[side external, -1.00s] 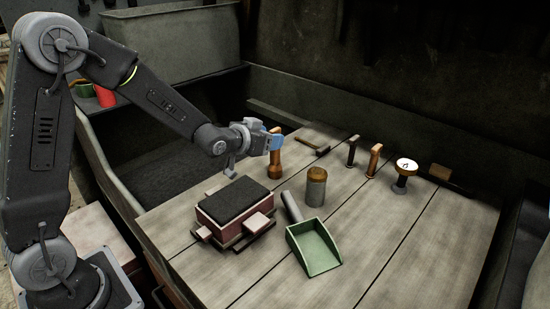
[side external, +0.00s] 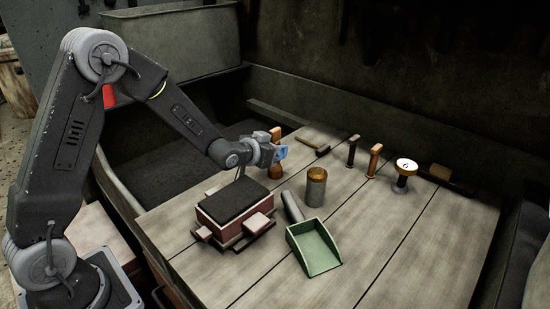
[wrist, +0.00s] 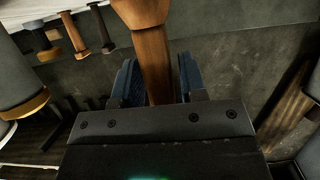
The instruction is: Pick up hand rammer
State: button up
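The hand rammer, a brown wooden tool with a wide end, stands upright at the back left of the table (side external: 277,168). In the wrist view its shaft (wrist: 158,62) runs down between the two blue fingers, and its wide end is at the top edge. My gripper (side external: 280,153) is at the rammer's upper part in the side view and hides some of it. In the wrist view my gripper (wrist: 160,85) looks open, its fingers on either side of the shaft. Any contact is hard to make out, and the shaft's lower end is hidden by the gripper body.
A dark-topped moulding box (side external: 238,200) stands in front of my gripper. The front right is clear.

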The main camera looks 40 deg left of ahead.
aim_at(275, 134)
jog(key=c, duration=0.6)
jog(key=shift+c, duration=0.2)
jog(key=shift+r, duration=0.15)
jog(key=shift+r, duration=0.25)
notch_tip(275, 134, up, 4)
jog(key=shift+f, duration=0.15)
jog(key=s+a+r, duration=0.6)
jog(key=a, duration=0.4)
jog(key=shift+r, duration=0.35)
